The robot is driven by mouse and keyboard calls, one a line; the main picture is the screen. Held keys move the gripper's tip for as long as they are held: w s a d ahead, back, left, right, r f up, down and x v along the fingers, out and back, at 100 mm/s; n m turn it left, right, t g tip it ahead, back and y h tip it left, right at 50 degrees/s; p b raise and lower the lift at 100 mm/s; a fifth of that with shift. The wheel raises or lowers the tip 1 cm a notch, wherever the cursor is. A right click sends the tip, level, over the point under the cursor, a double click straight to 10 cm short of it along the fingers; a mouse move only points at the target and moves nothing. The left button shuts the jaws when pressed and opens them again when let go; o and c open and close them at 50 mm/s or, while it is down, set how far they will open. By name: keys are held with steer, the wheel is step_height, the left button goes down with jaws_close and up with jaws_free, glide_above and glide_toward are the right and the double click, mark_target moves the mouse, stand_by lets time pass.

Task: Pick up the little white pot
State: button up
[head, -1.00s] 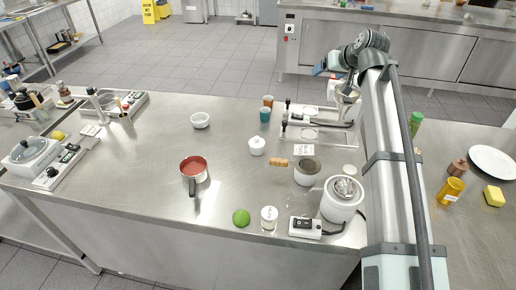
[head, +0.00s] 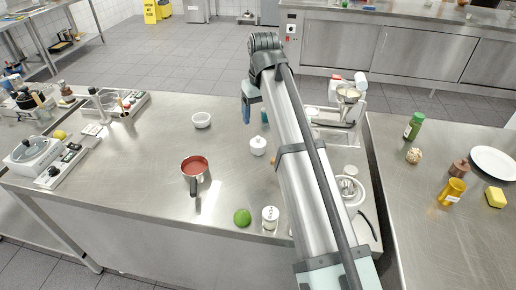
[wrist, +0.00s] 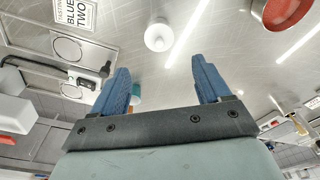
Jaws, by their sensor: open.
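The little white pot (head: 257,145) with its lid and knob stands upright on the steel table, near the middle in the head view. In the wrist view the white pot (wrist: 158,36) shows at the top centre, beyond the fingertips. My gripper (wrist: 162,78) has its two blue fingers spread wide with nothing between them. In the head view my gripper (head: 246,108) hangs above the table, up and left of the pot and apart from it. Part of the gripper is hidden by my arm there.
A red-lined saucepan (head: 194,168) and a white bowl (head: 201,120) stand left of the pot. A lime (head: 242,217) and a glass jar (head: 270,218) are near the front edge. My arm hides things to the right.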

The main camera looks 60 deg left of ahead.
mark_target(258, 137)
steer(key=shift+w+a+f, duration=0.1)
steer(key=shift+a+f, duration=0.15)
steer(key=shift+f, duration=1.55)
steer(key=shift+a+f, duration=0.2)
steer(key=shift+f, duration=1.65)
steer(key=shift+w+a+f, duration=0.1)
steer(key=shift+a+f, duration=0.15)
steer(key=shift+f, duration=1.55)
steer(key=c, duration=1.4)
